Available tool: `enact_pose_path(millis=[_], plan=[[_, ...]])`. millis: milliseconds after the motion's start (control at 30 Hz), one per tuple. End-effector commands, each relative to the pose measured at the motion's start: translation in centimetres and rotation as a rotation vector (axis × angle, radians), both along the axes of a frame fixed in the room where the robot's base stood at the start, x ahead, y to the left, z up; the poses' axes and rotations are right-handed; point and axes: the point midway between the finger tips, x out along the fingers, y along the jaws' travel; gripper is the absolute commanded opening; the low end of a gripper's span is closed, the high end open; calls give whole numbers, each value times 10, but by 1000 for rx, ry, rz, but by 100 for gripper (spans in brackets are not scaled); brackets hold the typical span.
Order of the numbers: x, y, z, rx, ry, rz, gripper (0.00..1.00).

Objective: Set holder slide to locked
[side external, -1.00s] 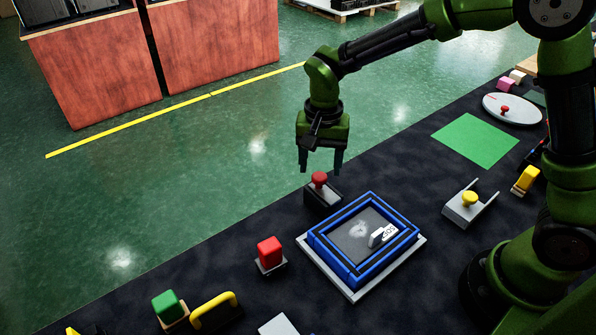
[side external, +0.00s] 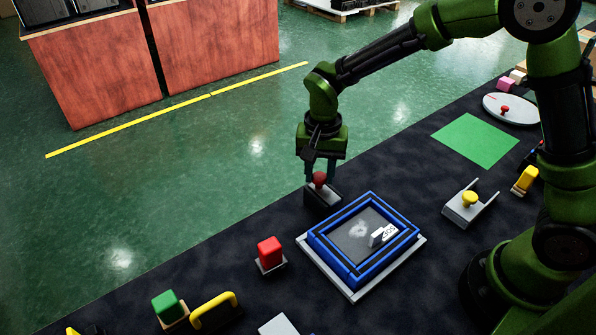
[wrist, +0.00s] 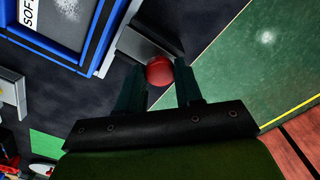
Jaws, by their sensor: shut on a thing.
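A red knob (side external: 319,179) stands on a dark slide block (side external: 322,197) beside the back left corner of the blue frame. My gripper (side external: 321,172) points down over it, with its fingers on either side of the knob. In the wrist view the red knob (wrist: 159,70) lies between the fingertips of my gripper (wrist: 160,78), which is shut on it. The grey block under the knob (wrist: 135,45) is partly visible there. No lock marking is readable on the slide.
The blue frame (side external: 325,240) on a grey plate holds a dark panel with a white label. A red block (side external: 269,252) stands to the left, and a yellow knob on a grey bracket (side external: 467,209) to the right. A green pad (side external: 475,140) lies flat at the back right.

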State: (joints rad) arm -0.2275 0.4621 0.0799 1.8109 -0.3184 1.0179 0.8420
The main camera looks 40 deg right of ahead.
Motion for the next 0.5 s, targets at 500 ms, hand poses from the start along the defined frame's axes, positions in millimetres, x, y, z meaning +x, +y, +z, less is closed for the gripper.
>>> enact_pose_path(millis=[500], plan=[[-34, 0, 1, 0, -1, 0, 0]])
